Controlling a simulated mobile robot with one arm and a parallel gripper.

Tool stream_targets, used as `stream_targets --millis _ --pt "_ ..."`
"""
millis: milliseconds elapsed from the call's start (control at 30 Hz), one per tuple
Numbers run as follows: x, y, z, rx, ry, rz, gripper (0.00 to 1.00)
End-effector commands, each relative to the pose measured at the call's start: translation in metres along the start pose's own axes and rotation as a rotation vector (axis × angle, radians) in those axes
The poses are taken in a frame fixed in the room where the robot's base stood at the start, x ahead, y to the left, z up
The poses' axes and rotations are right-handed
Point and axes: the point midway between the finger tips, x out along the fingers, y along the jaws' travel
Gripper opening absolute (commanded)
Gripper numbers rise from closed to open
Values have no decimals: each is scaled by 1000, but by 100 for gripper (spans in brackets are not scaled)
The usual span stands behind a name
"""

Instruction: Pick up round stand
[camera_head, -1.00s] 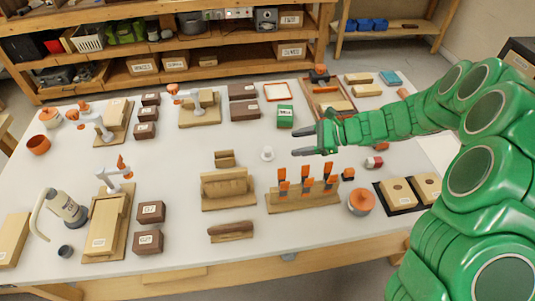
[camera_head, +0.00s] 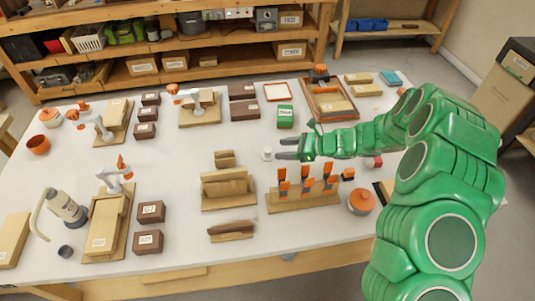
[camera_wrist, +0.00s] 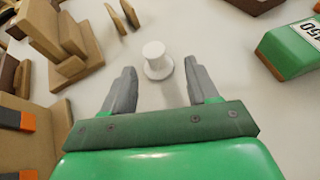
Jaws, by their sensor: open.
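The round stand (camera_head: 267,154) is a small white piece with a round base and a narrower cylinder on top. It stands upright on the white table. In the wrist view the round stand (camera_wrist: 157,62) sits just ahead of my gripper's fingertips, nearly centred between them. My gripper (camera_head: 277,149) is open and empty, its fingers pointing left toward the stand. In the wrist view my gripper (camera_wrist: 160,74) shows both grey fingers spread apart, with the stand at or slightly beyond the tips. I cannot tell whether a finger touches it.
A wooden rack with orange-handled tools (camera_head: 303,197) stands below my gripper. A wooden block holder (camera_head: 228,187) is left of it. A green box (camera_head: 285,116) lies behind the stand. An orange-lidded pot (camera_head: 361,201) is at the right.

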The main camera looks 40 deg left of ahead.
Motion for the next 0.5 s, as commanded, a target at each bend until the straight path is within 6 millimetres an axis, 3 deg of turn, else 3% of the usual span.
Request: stream_targets --millis 500 --pt "50 7 -2 0 0 0 59"
